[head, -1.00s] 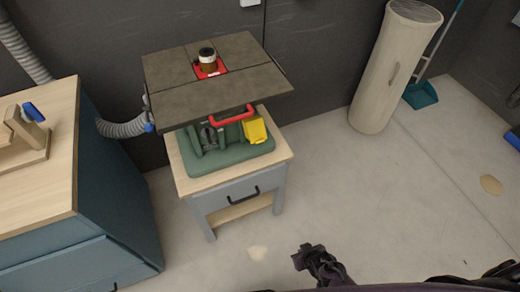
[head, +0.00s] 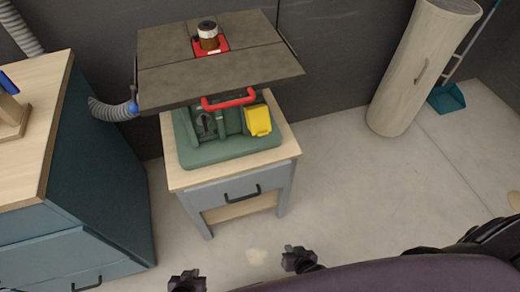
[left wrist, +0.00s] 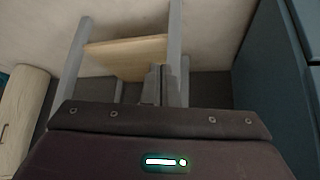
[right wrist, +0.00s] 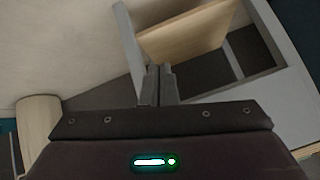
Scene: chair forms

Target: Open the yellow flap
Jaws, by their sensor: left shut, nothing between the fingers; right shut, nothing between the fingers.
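The yellow flap (head: 258,120) sits on the right side of the green machine base, below the tilted table top with the red handle (head: 229,99). It looks closed against the green body (head: 225,152), though its edges are too small to be sure. My left gripper (head: 187,281) is at the bottom edge of the head view, shut and empty. My right gripper (head: 299,257) is right of it, shut and empty. Both are well short of the flap, in front of the stand. In the wrist views the shut fingers show: left (left wrist: 157,84), right (right wrist: 157,84); the flap is not visible there.
The machine stands on a small grey cabinet (head: 238,187) with a drawer and wooden shelf. A blue workbench (head: 100,190) is close on the left, with a grey hose (head: 108,110) behind. A beige cylinder (head: 424,70) stands at the right. Floor between is clear.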

